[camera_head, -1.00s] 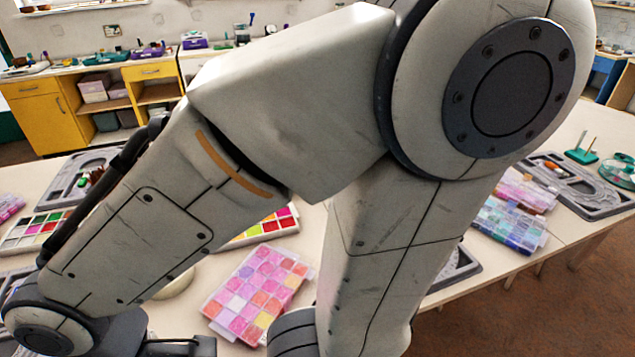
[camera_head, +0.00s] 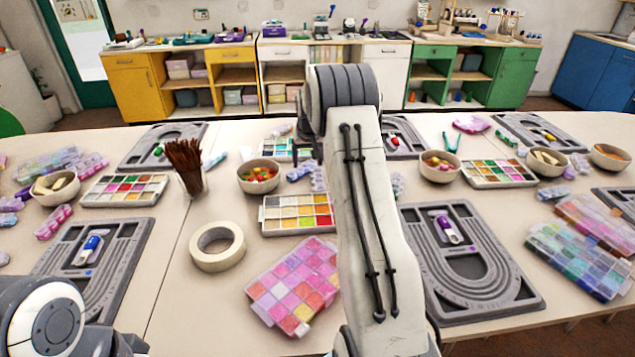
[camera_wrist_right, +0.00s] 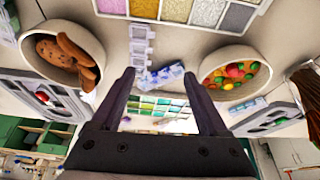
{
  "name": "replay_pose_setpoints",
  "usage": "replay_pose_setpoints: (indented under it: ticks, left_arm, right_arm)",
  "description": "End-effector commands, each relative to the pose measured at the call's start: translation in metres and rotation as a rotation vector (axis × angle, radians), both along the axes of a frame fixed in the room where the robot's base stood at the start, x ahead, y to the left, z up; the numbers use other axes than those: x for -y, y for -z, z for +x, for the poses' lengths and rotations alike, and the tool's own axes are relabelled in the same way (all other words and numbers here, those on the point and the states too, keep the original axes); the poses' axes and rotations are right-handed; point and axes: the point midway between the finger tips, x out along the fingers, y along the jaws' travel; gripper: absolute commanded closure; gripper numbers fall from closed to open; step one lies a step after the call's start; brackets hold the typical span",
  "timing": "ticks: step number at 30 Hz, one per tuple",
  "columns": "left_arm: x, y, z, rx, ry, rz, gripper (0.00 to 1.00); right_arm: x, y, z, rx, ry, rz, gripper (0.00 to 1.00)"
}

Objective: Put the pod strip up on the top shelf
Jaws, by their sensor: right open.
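Two small lidded pod strips lie on the table near my right gripper. A lilac-blue strip (camera_head: 300,173) lies right of the candy bowl; in the right wrist view it (camera_wrist_right: 162,76) sits between my fingertips, apart from both. A paler strip (camera_head: 318,179) lies beside it, partly behind my arm, and shows above it in the right wrist view (camera_wrist_right: 141,42). I cannot tell which strip is meant. My right gripper (camera_wrist_right: 160,77) is open and empty. In the head view my right arm reaches forward and mostly hides it. Of my left arm only a joint shows, bottom left. The top shelf cannot be identified surely.
A candy bowl (camera_head: 258,177) and a cookie bowl (camera_wrist_right: 62,55) flank the strips. A paint palette (camera_head: 298,214), tape roll (camera_head: 217,246), pink bead box (camera_head: 296,285) and grey bead board (camera_head: 470,262) crowd the table. Shelved yellow cabinets (camera_head: 140,88) and green cabinets (camera_head: 497,80) stand behind.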

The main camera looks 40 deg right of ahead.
Motion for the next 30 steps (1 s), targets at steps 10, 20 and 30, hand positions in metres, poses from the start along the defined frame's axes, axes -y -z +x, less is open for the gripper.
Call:
replay_pose_setpoints:
  ticks: [10,20,30]
  left_arm:
    - [0.0,-0.002,0.0,0.0,0.0,0.0,0.5]
    - [0.0,-0.005,0.0,0.0,0.0,0.0,0.5]
    - [0.0,-0.009,0.0,0.0,0.0,0.0,0.5]
  right_arm:
    - [0.051,0.044,0.006,0.012,0.064,-0.011,0.22]
    - [0.056,0.073,0.015,0.012,0.062,-0.012,0.22]
    - [0.062,0.109,0.027,0.015,0.06,-0.012,0.22]
